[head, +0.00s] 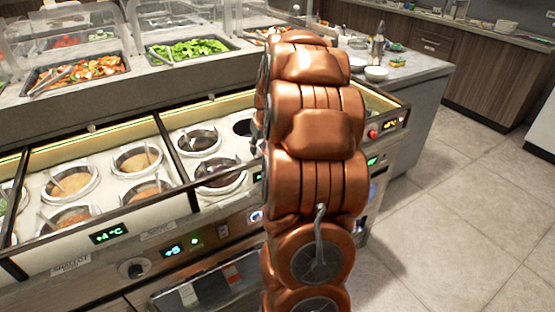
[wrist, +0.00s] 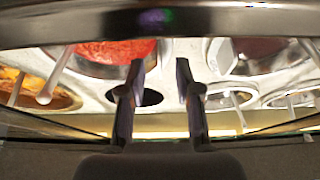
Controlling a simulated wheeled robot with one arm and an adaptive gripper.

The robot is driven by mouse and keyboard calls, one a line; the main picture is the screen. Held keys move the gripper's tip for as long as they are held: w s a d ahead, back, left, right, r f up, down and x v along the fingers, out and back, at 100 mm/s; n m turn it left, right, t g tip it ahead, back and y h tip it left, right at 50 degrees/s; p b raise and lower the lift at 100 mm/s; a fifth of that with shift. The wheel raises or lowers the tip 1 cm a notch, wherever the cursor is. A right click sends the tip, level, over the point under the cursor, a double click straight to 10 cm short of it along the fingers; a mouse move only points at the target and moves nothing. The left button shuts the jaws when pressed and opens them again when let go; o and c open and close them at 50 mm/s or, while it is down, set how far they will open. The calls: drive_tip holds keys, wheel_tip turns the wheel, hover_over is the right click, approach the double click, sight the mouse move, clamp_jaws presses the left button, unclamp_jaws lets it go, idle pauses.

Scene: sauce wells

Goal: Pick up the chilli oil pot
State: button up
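A pot with bright red contents (wrist: 112,50), which looks like the chilli oil pot, sits in the counter at the upper left of the wrist view. Its far part is cut off by a dark band across the top. My gripper (wrist: 160,66) is open, its two dark fingers apart with nothing held between them. The left fingertip overlaps the right edge of the red contents in the picture; I cannot tell whether it touches. In the head view my copper arm hides the gripper and the red pot.
Other sauce pots surround it, one with orange contents (wrist: 18,88) and one with dark contents (wrist: 262,48). A dark empty-looking well (wrist: 149,97) shows between the fingers. In the head view, glass guards and salad trays (head: 188,49) stand behind the wells. Floor at right is clear.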

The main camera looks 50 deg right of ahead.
drive_tip(key=shift+x, duration=0.9)
drive_tip(key=shift+c, duration=0.3)
clamp_jaws()
